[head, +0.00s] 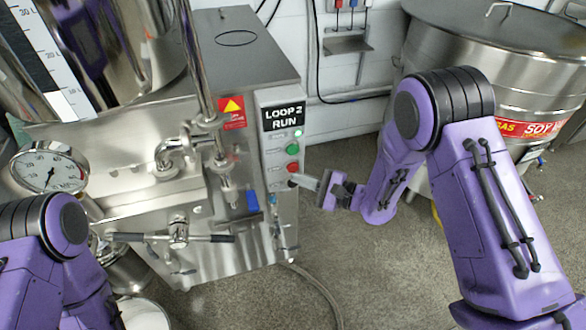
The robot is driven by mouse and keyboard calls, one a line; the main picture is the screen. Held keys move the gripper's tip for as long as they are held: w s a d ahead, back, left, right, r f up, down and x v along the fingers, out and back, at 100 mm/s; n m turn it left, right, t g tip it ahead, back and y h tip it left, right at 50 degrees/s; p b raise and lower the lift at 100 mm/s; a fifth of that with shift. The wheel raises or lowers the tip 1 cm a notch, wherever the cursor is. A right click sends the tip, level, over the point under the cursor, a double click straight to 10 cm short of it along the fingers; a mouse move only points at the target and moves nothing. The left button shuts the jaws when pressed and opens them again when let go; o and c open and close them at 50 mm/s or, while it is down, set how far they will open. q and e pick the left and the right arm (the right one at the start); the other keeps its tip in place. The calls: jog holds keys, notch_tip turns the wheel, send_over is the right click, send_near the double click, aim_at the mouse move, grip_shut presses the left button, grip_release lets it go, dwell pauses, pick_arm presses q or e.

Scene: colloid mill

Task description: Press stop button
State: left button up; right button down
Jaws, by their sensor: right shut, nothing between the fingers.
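The stop button is the red button (293,167) on the narrow control panel (274,160) at the front right of the steel machine. A green button (292,149) sits just above it. My right gripper (298,180) is shut and empty, reaching in from the right. Its fingertips are at the panel just below the red button; I cannot tell whether they touch the panel. The red button is in plain sight. My left arm shows at the lower left, but its gripper is not in view.
The panel's sign (284,116) reads "LOOP 2 RUN", with a lit green lamp below it. A pressure gauge (48,172) and a valve with a black handle (178,236) stand left. A large steel drum (480,70) stands behind my right arm. Floor right of the machine is open.

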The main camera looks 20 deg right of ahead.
jog(key=shift+w, duration=0.15)
dwell(0.3)
jog(key=shift+w+p, duration=0.3)
jog(key=shift+w, duration=0.5)
dwell(0.5)
jog(key=shift+s, duration=0.1)
jog(key=shift+s+p, duration=0.6)
jog(key=shift+s, duration=0.25)
jog(key=shift+s, duration=0.1)
